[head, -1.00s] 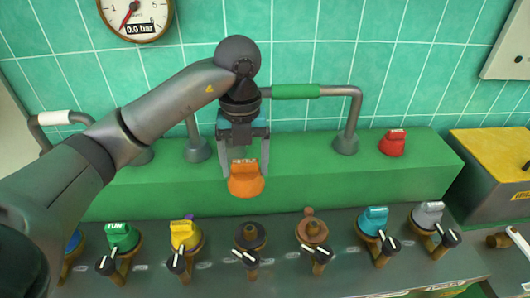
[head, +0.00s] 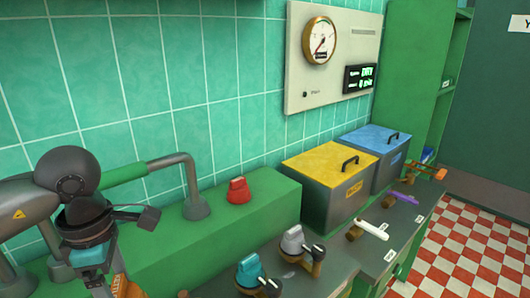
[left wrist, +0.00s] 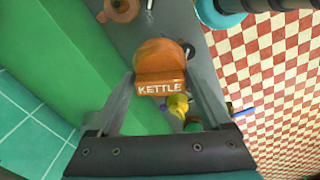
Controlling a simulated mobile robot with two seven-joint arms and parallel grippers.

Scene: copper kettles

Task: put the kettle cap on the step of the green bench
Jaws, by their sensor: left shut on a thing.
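My left gripper (left wrist: 162,92) is shut on the orange kettle cap (left wrist: 160,58), which reads KETTLE in the left wrist view. In the head view the cap (head: 120,288) shows only as an orange sliver at the bottom edge, beside my left gripper's wrist; the fingertips are mostly cut off. The green bench's raised step (head: 160,240) runs along the tiled wall. A red cap (head: 239,190) sits on the step, right of a grey pipe foot. My right gripper is not in view.
A grey pipe (head: 187,180) with a green sleeve rises from the step. Teal (head: 250,272) and grey (head: 293,242) caps stand on the lower counter. A yellow-lidded box (head: 330,165) and a blue-lidded box (head: 375,140) stand right of the step. Bare step top lies around the red cap.

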